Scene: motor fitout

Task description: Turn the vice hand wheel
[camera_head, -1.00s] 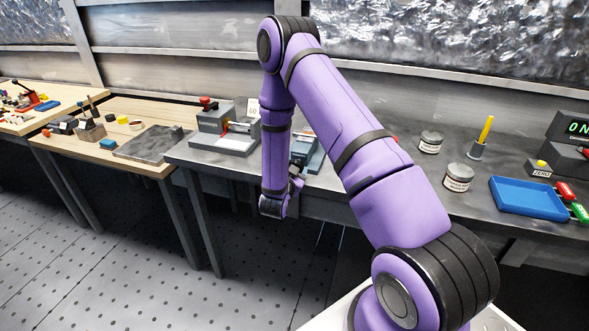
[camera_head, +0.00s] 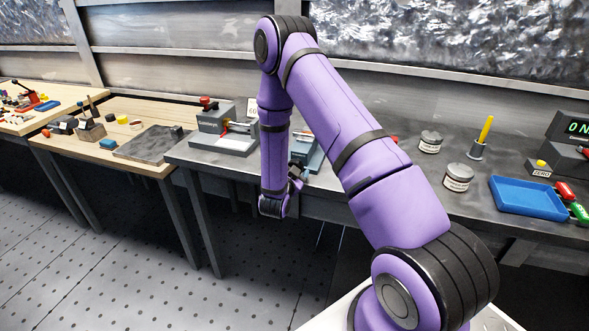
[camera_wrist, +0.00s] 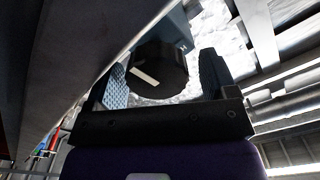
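The vice hand wheel (camera_wrist: 160,72) is a black round knob with a white mark. In the wrist view it lies between the two fingers of my gripper (camera_wrist: 165,82), with a visible gap on the right finger's side; contact on the left side is unclear. The gripper is open. Behind the wheel is part of the blue-grey vice body (camera_wrist: 181,33). In the head view the vice (camera_head: 303,150) stands at the bench's front edge, partly hidden by my arm. My fingers and the wheel are hard to make out there.
The grey metal bench (camera_head: 400,185) carries a grey machine with a red knob (camera_head: 213,117) left of my arm. To the right are two lidded jars (camera_head: 458,177), a yellow stick in a holder (camera_head: 485,130) and a blue tray (camera_head: 527,198). Open floor lies in front.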

